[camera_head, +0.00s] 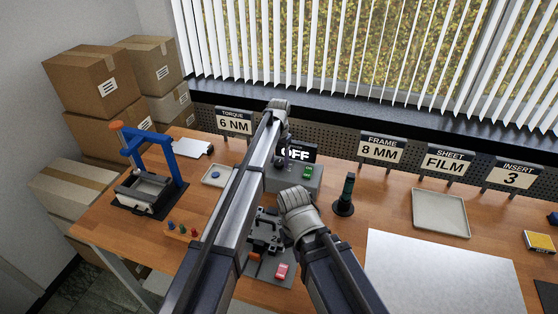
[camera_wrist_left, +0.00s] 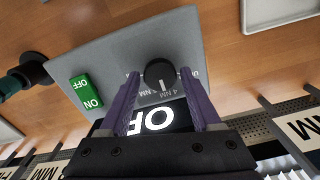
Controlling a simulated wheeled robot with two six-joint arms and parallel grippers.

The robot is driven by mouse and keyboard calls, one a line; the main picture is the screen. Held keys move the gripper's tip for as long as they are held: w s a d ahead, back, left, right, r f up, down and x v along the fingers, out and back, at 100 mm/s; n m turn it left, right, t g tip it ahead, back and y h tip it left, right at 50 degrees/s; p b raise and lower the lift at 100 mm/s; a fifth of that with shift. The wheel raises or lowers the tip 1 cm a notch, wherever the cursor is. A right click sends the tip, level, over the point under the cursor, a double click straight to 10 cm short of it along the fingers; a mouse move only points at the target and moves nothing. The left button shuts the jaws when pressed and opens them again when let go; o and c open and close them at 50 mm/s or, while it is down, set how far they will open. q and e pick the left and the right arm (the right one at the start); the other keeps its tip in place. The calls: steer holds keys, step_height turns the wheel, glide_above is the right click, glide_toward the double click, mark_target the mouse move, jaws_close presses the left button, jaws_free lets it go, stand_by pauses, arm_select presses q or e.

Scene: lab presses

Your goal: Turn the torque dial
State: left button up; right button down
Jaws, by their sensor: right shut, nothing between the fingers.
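The torque dial (camera_wrist_left: 159,73) is a round black knob on a grey control box, in the left wrist view. Its white mark points near the "4 NM" label; other labels are partly hidden. My left gripper (camera_wrist_left: 160,74) is open, with one purple finger on each side of the dial and small gaps visible. In the head view, the grey control box (camera_head: 309,184) has an "OFF" display (camera_head: 299,154), and my left gripper (camera_head: 283,158) is over it, largely hidden by my arm. My right gripper (camera_head: 279,238) is shut and empty, low over the fixture in front of the box.
A torque sign (camera_head: 234,122) reads "6 NM". A green switch (camera_wrist_left: 86,90) sits beside the dial. A dark green-handled tool (camera_head: 345,195) stands right of the box. A blue press (camera_head: 150,165) stands left. A white sheet (camera_head: 440,272) covers the right front.

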arm_select(q)
jaws_close()
steer(key=shift+m, duration=0.3)
steer(key=m, duration=0.3)
steer(key=shift+m, duration=2.7)
steer(key=shift+o, duration=1.6)
jaws_free()
